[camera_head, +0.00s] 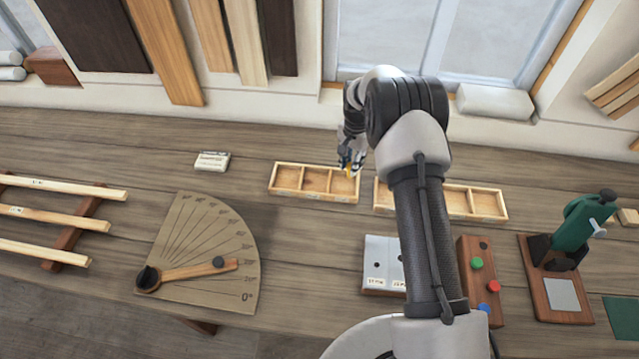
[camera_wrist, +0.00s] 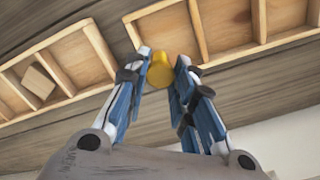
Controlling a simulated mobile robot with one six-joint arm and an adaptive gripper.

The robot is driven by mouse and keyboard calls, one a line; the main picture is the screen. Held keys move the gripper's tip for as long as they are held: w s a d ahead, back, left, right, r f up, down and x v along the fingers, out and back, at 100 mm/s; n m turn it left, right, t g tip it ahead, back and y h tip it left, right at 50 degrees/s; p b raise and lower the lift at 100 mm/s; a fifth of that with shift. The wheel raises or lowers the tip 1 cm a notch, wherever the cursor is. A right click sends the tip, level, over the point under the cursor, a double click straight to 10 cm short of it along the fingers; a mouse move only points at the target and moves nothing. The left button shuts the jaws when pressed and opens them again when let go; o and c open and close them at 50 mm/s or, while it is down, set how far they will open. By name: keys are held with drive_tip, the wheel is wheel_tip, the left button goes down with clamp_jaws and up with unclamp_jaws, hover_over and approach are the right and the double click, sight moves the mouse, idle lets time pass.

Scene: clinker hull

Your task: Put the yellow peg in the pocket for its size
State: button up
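My gripper (camera_wrist: 162,70) is shut on the yellow peg (camera_wrist: 161,70), seen end-on between its two fingertips in the wrist view. In the head view my gripper (camera_head: 350,162) is over the right end of the left wooden tray (camera_head: 272,188), with a bit of the yellow peg (camera_head: 347,175) showing. I cannot tell the height of the peg above the tray. This divided tray also shows in the wrist view (camera_wrist: 195,32), and its visible compartments look empty. A grey metal plate (camera_head: 378,252) with dark holes and small labels stands nearer; my arm hides its right part.
A second divided tray (camera_head: 500,205) lies to the right, partly behind my arm; the wrist view shows a wooden block (camera_wrist: 39,82) in it. A wooden board (camera_head: 478,248) holds coloured pegs. A green tool (camera_head: 580,230) stands at right, a protractor board (camera_head: 205,250) at left.

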drive_tip(key=o, duration=0.5)
wheel_tip(320, 180, up, 12)
idle(0.6)
idle(0.4)
